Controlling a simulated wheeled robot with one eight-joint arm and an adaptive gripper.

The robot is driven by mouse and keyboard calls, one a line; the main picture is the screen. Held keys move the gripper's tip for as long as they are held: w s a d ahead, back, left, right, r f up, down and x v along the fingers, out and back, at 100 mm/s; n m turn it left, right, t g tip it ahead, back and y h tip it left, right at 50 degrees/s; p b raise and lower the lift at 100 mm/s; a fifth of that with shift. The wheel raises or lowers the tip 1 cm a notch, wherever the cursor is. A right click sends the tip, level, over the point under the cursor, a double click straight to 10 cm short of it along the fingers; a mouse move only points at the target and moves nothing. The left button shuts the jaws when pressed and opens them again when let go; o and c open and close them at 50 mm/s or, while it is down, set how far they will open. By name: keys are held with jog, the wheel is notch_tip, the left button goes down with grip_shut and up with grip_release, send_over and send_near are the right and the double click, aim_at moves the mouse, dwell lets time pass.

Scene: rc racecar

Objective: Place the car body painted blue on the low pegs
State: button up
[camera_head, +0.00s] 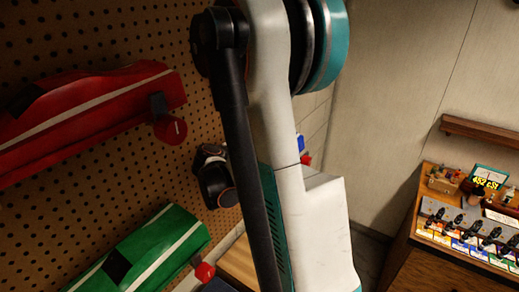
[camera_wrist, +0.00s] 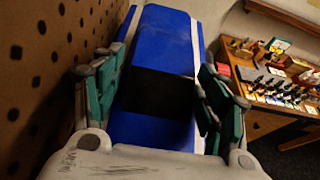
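The blue car body (camera_wrist: 165,45), with white side stripes and a dark window patch, fills the middle of the wrist view. My gripper (camera_wrist: 160,100) has its green-padded fingers against both sides of it, shut on it. The body is held beside the pegboard. In the head view my arm hides the gripper and most of what lies behind it; a small blue and red patch (camera_head: 302,146) shows past the arm, and I cannot tell what it is. A peg with a red end (camera_head: 204,271) sticks out low on the pegboard, by the green car body.
The pegboard (camera_head: 100,30) carries a red car body (camera_head: 85,115) above and a green car body (camera_head: 145,250) below. A dark device (camera_head: 214,180) hangs between them and my arm. A wooden cabinet with paint bottles (camera_head: 465,235) stands at right, under a shelf (camera_head: 480,131).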

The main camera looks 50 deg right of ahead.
jog(key=shift+s, duration=0.1)
jog(key=shift+r, duration=0.15)
jog(key=shift+a+r, duration=0.15)
jog(key=shift+a, duration=0.15)
jog(key=v, duration=0.7)
jog(key=shift+b, duration=0.3)
jog(key=shift+s+d, duration=0.1)
